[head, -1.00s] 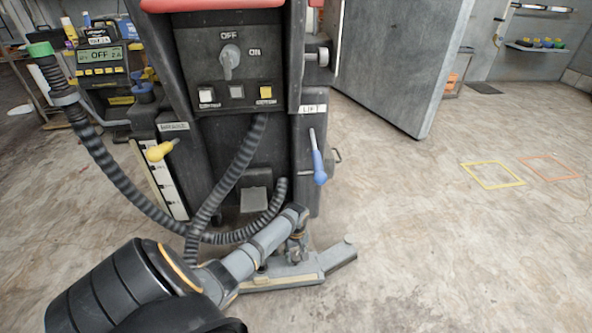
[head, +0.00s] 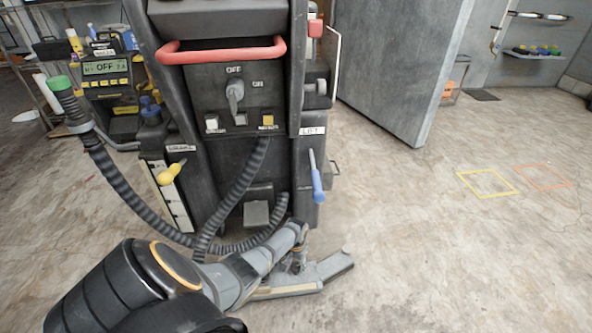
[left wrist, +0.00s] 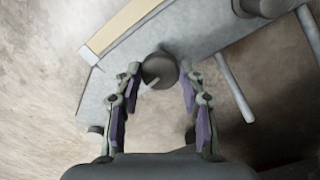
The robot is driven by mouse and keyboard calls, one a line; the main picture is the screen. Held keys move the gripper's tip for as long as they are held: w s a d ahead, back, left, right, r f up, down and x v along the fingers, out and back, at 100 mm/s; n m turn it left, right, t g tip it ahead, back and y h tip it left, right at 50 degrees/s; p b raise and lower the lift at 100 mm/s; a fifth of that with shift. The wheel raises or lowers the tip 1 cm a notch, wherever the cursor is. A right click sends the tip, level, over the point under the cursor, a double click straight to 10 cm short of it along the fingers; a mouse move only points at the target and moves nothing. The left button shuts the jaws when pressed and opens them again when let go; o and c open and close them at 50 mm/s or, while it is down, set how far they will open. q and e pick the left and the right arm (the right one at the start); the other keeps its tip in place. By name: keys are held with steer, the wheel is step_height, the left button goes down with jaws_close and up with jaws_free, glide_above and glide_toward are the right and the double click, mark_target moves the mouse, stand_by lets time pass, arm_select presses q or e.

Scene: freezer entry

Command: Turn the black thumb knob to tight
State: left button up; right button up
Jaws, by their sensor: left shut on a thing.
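The black thumb knob (left wrist: 159,70) is in the left wrist view, on top of a grey metal foot piece (left wrist: 200,28). A pale pointer mark (left wrist: 151,84) shows at the knob's lower left edge. My left gripper (left wrist: 160,77) is shut on the knob, one finger on each side. In the head view my left gripper (head: 296,262) points down at the grey foot piece (head: 325,270) low in front of the machine; the knob itself is hidden there. My right gripper is not in view.
The black machine (head: 225,165) stands just behind, with a red handle (head: 225,52), a yellow lever (head: 170,172), a blue lever (head: 317,182) and a ribbed hose (head: 120,185). A grey door (head: 390,70) stands behind. The floor to the right is clear, with yellow (head: 487,184) and orange floor markings.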

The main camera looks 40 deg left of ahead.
mark_target(296, 266)
arm_select(q)
steer(key=m, duration=0.4)
steer(key=shift+m+p, duration=0.35)
steer(key=shift+m, duration=0.05)
steer(key=m, duration=1)
steer(key=shift+m, duration=0.4)
steer(key=m, duration=0.4)
steer(key=shift+m, duration=0.3)
steer(key=o, duration=1.1)
steer(key=shift+o, duration=0.2)
step_height(296, 266, up, 12)
